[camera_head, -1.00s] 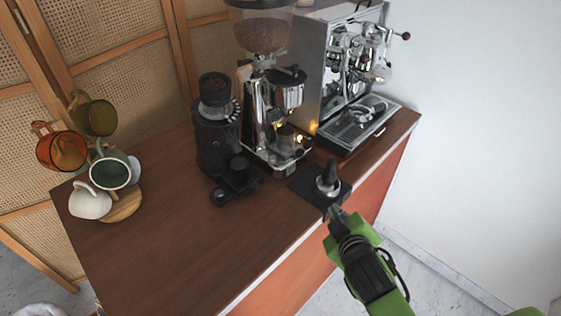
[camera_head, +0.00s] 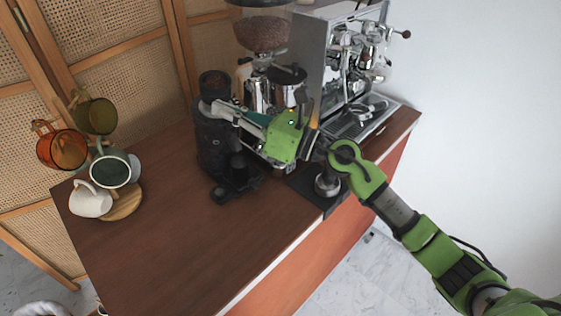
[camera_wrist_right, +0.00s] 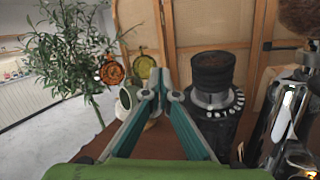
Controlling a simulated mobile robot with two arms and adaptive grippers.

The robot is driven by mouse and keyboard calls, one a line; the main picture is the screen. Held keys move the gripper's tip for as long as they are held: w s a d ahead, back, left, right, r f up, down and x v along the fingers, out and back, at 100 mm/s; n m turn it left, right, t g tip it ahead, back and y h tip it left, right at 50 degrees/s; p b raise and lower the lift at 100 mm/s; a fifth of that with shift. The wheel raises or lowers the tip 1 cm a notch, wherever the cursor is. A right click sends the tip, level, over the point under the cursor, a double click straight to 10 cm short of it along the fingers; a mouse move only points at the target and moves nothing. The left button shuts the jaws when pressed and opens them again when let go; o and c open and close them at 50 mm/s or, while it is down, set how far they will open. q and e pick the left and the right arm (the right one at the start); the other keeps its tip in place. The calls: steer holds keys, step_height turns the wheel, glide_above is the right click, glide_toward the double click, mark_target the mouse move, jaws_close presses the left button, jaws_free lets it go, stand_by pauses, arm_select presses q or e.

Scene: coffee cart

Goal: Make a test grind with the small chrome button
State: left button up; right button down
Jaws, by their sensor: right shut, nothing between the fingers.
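The chrome grinder (camera_head: 258,95) with its bean hopper (camera_head: 264,32) stands in the middle of the cart, behind my right arm. It is cut off at the right edge of the wrist view (camera_wrist_right: 288,115). I cannot make out the small chrome button; my gripper and arm cover the grinder's lower front. My right gripper (camera_head: 206,104) is shut and empty. It reaches leftward across the grinder's front, with its tips by the upper part of the black grinder in the head view. In the wrist view its fingertips (camera_wrist_right: 160,88) meet left of that grinder. My left gripper is not in view.
The black grinder (camera_head: 212,150) stands left of the chrome one. The espresso machine (camera_head: 318,60) is at the back right. A tamper (camera_head: 327,183) sits on a dark mat at the front edge. Mugs (camera_head: 110,172) stand at the left. The cart's front left is bare.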

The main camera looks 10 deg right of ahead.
steer(key=w+d+f+n+g+h, duration=0.2)
steer(key=w+d+f+n+h, duration=0.1)
steer(key=d, duration=0.4)
steer(key=w+d+f+n+g+h, duration=0.2)
steer(key=w+d+f+n+h, duration=0.1)
steer(key=d+f+n+h, duration=0.3)
step_height(320, 180, down, 3)
steer(key=shift+w+d+r+g+h, duration=0.2)
steer(key=shift+w+d+g+h, duration=0.15)
steer(key=shift+w+g+h, duration=0.05)
step_height(320, 180, down, 8)
steer(key=b, duration=0.3)
steer(key=shift+b, duration=0.4)
steer(key=shift+f+b, duration=0.4)
steer(key=shift+f+b, duration=0.4)
steer(key=shift+b, duration=0.2)
